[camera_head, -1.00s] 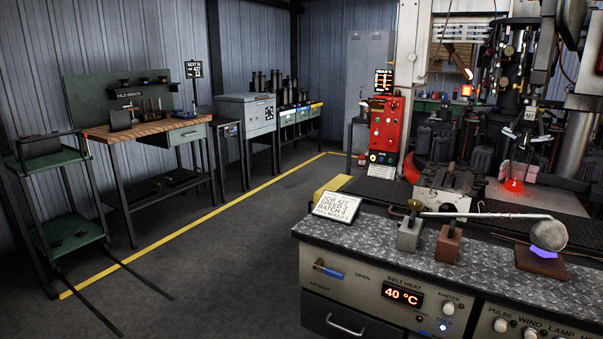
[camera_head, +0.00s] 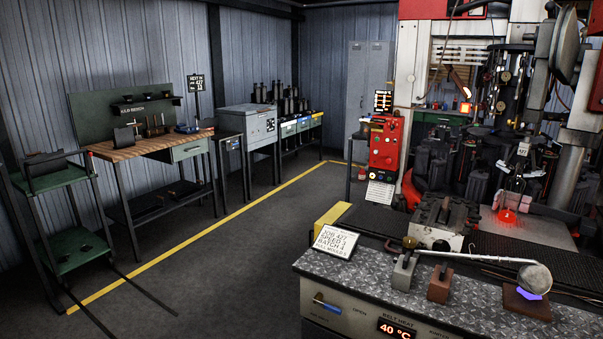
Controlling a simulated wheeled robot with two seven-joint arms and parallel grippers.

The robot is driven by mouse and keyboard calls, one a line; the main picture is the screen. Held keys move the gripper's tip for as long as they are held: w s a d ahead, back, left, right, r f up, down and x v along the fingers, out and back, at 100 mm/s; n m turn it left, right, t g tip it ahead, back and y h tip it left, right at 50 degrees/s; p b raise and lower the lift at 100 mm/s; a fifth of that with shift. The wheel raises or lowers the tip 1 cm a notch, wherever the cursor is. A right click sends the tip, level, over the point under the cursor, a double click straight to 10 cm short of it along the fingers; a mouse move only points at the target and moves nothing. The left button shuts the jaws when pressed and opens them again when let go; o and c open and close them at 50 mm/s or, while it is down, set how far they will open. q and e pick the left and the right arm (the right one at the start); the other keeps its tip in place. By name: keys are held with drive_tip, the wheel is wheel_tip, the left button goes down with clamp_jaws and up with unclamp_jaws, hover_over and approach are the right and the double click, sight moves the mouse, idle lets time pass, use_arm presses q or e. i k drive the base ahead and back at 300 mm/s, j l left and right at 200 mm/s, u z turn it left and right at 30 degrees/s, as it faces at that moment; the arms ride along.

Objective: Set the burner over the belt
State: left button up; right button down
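A long thin metal rod (camera_head: 470,255) with a round grey head (camera_head: 534,278) lies across the near console (camera_head: 440,300). A grey block (camera_head: 404,270) and a copper-brown block (camera_head: 440,284) stand under the rod. The head sits over a dark brown pad (camera_head: 527,304), with a violet-blue patch (camera_head: 530,294) at its underside. I cannot tell whether this is the burner. A dark ribbed strip (camera_head: 372,220) runs behind the console; it may be the belt, but I cannot tell. Neither of my grippers is in view.
A belt heat display (camera_head: 397,330) reads 40 °C. A job card (camera_head: 336,240) stands on the console's left end. A machine with dark moulds and a glowing red piece (camera_head: 507,216) stands behind. A red control box (camera_head: 385,142) is beside it. The floor at left (camera_head: 215,275) is clear.

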sight(534, 278)
drive_tip(key=i+l+z, duration=0.2)
drive_tip(key=z, duration=0.15)
drive_tip(key=i+l+z, duration=0.1)
drive_tip(key=z, duration=0.3)
drive_tip(key=i+z, duration=0.35)
